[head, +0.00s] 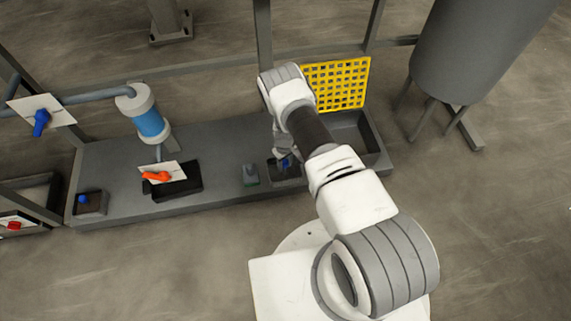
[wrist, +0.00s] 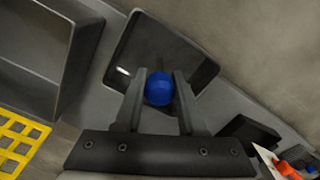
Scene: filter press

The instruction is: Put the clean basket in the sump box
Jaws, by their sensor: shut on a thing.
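My gripper (head: 284,158) is low over the right half of the grey bench. In the wrist view its two fingers (wrist: 159,90) are closed on the sides of a round blue knob (wrist: 159,88), which also shows in the head view (head: 285,163). Below the knob is a dark, square, shallow box (wrist: 180,55), also visible in the head view (head: 287,176). I cannot tell whether the knob's basket rests in this box or hangs above it. Another blue knob (head: 82,199) stands in a dark square tray (head: 97,206) at the bench's left end.
A larger open grey trough (head: 352,135) and a yellow grid (head: 337,83) are at the right. A small green-grey block (head: 250,175) is left of my gripper. An orange handle (head: 156,177), a dark box (head: 185,189) and a blue-and-white cylinder (head: 150,123) are farther left.

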